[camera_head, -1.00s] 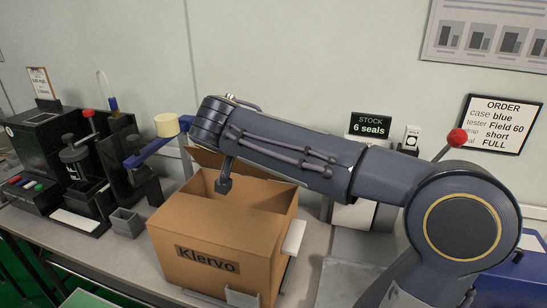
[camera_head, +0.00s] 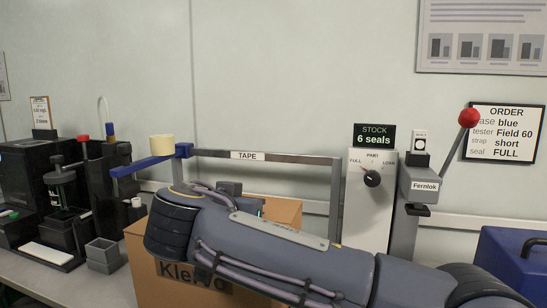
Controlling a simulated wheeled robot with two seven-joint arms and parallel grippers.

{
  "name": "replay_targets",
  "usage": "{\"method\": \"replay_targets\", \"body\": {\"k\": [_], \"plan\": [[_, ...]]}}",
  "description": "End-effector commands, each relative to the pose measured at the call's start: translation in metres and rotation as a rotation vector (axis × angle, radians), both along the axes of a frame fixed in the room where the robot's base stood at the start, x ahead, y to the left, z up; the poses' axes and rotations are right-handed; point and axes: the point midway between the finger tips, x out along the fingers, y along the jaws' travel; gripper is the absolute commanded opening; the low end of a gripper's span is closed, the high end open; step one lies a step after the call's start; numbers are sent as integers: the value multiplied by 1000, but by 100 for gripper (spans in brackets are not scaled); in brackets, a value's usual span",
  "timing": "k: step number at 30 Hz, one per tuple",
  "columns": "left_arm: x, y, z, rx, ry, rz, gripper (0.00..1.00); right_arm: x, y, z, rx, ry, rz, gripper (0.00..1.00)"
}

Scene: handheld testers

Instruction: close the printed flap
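The brown cardboard box (camera_head: 150,275) stands on the bench, with "Klervo" in dark print on its front, partly covered by my arm. My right arm comes in from the right and lies across the front and top of the box in the picture. A tan cardboard part (camera_head: 283,210) shows above the arm at the box's right; whether it is a flap or a wall I cannot tell. My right gripper (camera_head: 232,188) shows only as a small dark part behind the arm, over the box; its fingers are hidden. The printed flap cannot be made out. My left gripper is out of view.
Behind the box stands a grey frame marked TAPE (camera_head: 262,156) with a cream roll (camera_head: 162,148) at its left. A Fernlok press with a red-knobbed lever (camera_head: 469,118) and a dial unit (camera_head: 372,200) stand right. A blue case (camera_head: 512,262) is far right, black fixtures left.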

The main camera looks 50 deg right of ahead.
Motion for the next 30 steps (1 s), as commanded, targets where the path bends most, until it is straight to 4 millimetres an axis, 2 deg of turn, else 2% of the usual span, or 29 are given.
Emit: {"method": "replay_targets", "body": {"k": [1, 6, 23, 26, 30], "plan": [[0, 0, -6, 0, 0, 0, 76, 0, 0, -6, 0, 0, 0, 0], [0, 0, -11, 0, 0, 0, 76, 0, -1, -10, 0, 1, 0, 0], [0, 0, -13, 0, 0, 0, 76, 1, -1, -11, 1, 1, 1, 0], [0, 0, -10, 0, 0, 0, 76, 1, -2, -8, 0, 1, 0, 0], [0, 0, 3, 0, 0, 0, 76, 1, -9, 11, 2, -1, -1, 0]]}}
